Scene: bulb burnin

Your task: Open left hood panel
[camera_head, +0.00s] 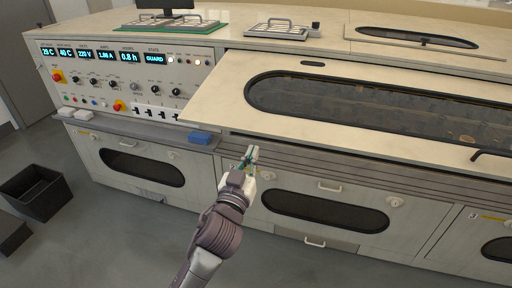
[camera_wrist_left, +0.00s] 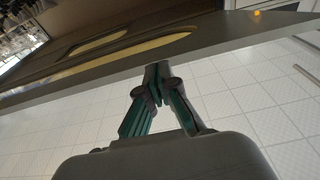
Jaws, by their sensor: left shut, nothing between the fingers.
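The left hood panel (camera_head: 222,96) is a cream, sloping lid with a long rounded dark window, right of the control panel. Its front edge stands out over a dark gap above the grey ledge. My left gripper (camera_head: 251,152) is shut and empty, just below and in front of this front edge, toward its left part. In the left wrist view the shut fingertips (camera_wrist_left: 158,72) are close to the panel's edge (camera_wrist_left: 100,72); I cannot tell whether they touch it. My right gripper is not in view.
A control panel (camera_head: 120,72) with lit displays, knobs and switches is at the left. A blue block (camera_head: 200,137) lies on the ledge near my gripper. A black handle (camera_head: 490,154) is at the right edge. A black bin (camera_head: 38,192) stands on the floor at the left.

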